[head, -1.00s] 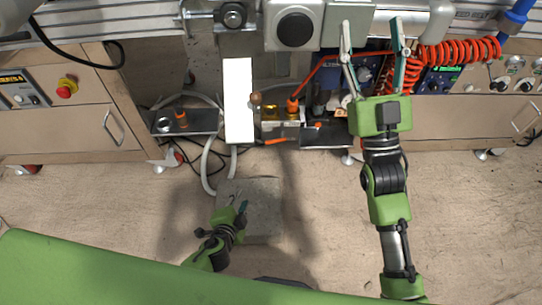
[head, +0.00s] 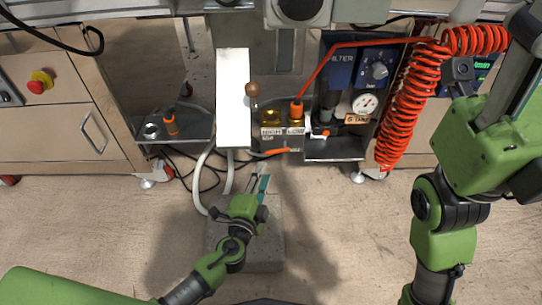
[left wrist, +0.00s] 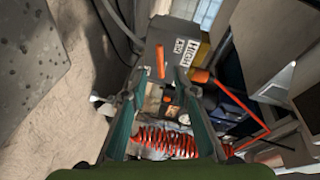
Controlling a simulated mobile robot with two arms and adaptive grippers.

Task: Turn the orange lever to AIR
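The orange lever (head: 275,152) sticks out level, below the two yellow-lit labels on the panel's underside. It also shows in the left wrist view (left wrist: 160,60) as a short orange bar on a grey plate with white labels; one seems to read AIR. My left gripper (head: 257,180) is below the lever in the head view, apart from it. In the left wrist view its two teal fingers (left wrist: 157,88) are spread and empty, with the lever beyond and between their tips. My right gripper's body (head: 490,140) is raised at the right; its fingertips are not clear.
An orange connector (head: 297,112) with a red hose sits just above the lever. A brown ball knob (head: 252,89) stands beside a white panel (head: 233,100). A coiled red hose (head: 412,95) and a pressure gauge (head: 365,103) are to the right. A grey block (head: 262,250) lies below my left gripper.

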